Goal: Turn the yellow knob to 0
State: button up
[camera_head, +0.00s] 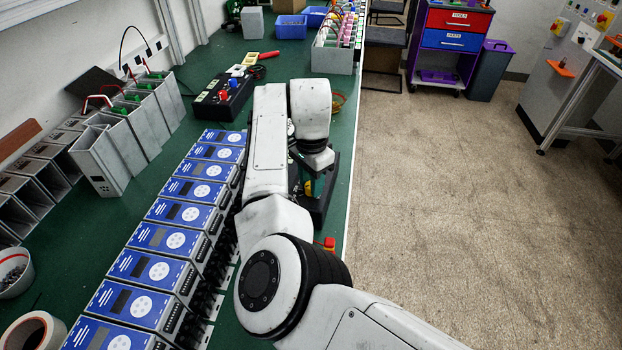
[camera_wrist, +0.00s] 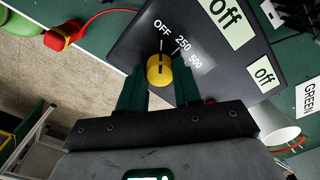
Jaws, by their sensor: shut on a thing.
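The yellow knob (camera_wrist: 159,71) sits on a black box (camera_wrist: 205,62) whose printed marks read OFF, 250 and 500; I see no 0 printed there. The knob's dark line points roughly up toward the OFF mark in the wrist view, though exact alignment is hard to tell. My gripper (camera_wrist: 159,80) has its two green fingers on either side of the knob, shut on it. In the head view, my gripper (camera_head: 308,178) is at the black box (camera_head: 317,210) near the bench's right edge, and my arm covers much of it.
Labels reading "off" (camera_wrist: 228,18) are on the box. A row of blue-faced units (camera_head: 160,238) stands left of my arm. Another black box with coloured plugs (camera_head: 222,98) lies farther back. A red plug (camera_wrist: 57,39) with a cable lies beside the box. Open floor (camera_head: 450,200) is to the right.

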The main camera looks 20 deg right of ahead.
jog(key=o, duration=1)
jog(key=shift+o, duration=0.2)
notch_tip(320, 180, up, 11)
jog(key=b, duration=0.1)
jog(key=shift+f, duration=0.15)
